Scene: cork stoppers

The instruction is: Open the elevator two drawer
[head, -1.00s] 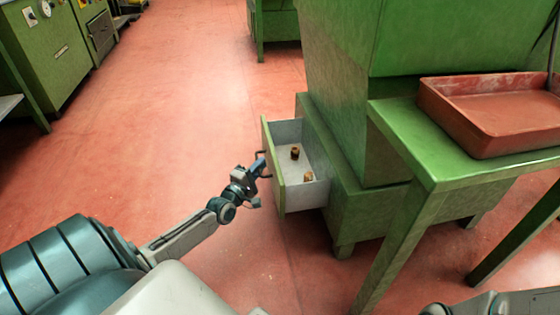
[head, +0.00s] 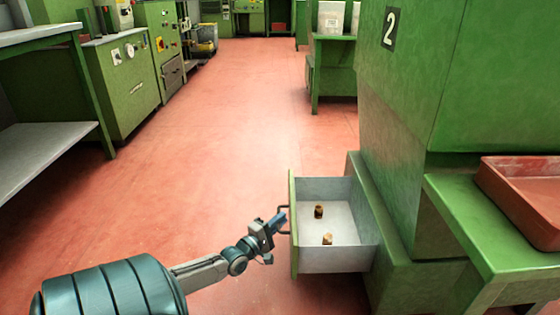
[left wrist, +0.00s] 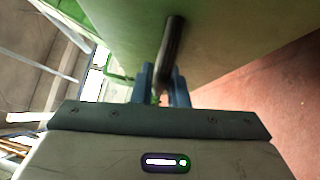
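The elevator two drawer (head: 333,260) sticks out of the base of the green machine marked 2 (head: 390,28). Its green front faces left and its light grey inside shows. Two brown corks (head: 318,212) (head: 327,239) lie in it. My left gripper (head: 281,221) is at the drawer's dark handle (head: 285,233), left of the front. In the left wrist view the handle (left wrist: 172,42) runs between the two blue fingers (left wrist: 163,85), which appear closed around it; the exact contact is hard to see. My right gripper is out of view.
A green table (head: 452,203) with a red tray (head: 520,212) stands at the right, beside the machine. Green cabinets (head: 128,88) and a grey shelf (head: 45,150) line the left. The red floor (head: 200,180) between is clear.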

